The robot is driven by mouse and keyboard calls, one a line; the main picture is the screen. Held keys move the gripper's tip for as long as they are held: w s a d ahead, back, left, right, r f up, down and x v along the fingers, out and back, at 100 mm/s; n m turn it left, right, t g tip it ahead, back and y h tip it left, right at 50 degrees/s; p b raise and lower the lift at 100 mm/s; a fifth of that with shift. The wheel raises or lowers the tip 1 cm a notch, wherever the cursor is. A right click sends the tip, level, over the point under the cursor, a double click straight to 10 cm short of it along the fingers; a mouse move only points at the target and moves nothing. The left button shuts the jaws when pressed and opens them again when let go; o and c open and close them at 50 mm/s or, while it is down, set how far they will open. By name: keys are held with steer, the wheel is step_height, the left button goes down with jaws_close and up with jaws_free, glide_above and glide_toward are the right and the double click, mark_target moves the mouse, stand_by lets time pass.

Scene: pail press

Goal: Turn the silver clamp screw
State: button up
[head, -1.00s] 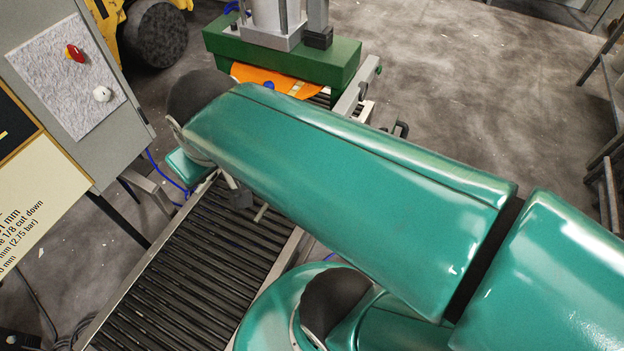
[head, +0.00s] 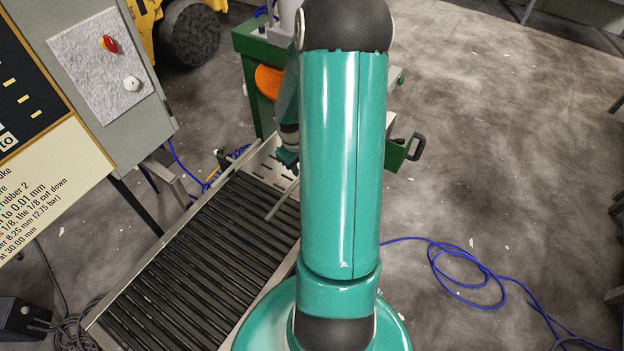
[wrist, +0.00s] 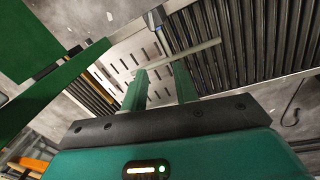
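A thin pale grey rod (wrist: 190,53) lies across the view just beyond my fingertips in the wrist view. It also shows in the head view (head: 281,204), slanting over the roller conveyor just below my gripper. A small dark grey block (wrist: 155,18) on a silver stem sits behind the rod. I cannot tell surely which of these belongs to the silver clamp screw. My gripper (wrist: 160,72) is open, with its two green fingers apart and nothing seen held between them. Whether the fingertips touch the rod is unclear. In the head view my arm hides much of the press.
The roller conveyor (head: 195,262) runs to the lower left from a slotted metal plate (wrist: 130,65). The green press frame (head: 250,42) stands behind my arm. A grey control box (head: 140,115) is at left. Blue hose (head: 470,278) lies on open floor at right.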

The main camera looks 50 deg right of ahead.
steer(key=shift+m+y, duration=0.3)
steer(key=shift+y, duration=0.4)
steer(key=s+d+f, duration=0.1)
steer(key=f, duration=0.2)
steer(key=s+d+f, duration=0.1)
steer(key=f, duration=0.2)
steer(key=s+d+f, duration=0.1)
steer(key=s+f, duration=0.1)
steer(key=f, duration=0.1)
steer(key=shift+d+f, duration=0.1)
steer(key=shift+f, duration=0.25)
step_height(320, 180, down, 8)
steer(key=shift+f, duration=0.1)
steer(key=c, duration=0.6)
steer(key=m, duration=0.3)
steer(key=shift+w, duration=0.1)
steer(key=m, duration=1.1)
steer(key=o, duration=0.8)
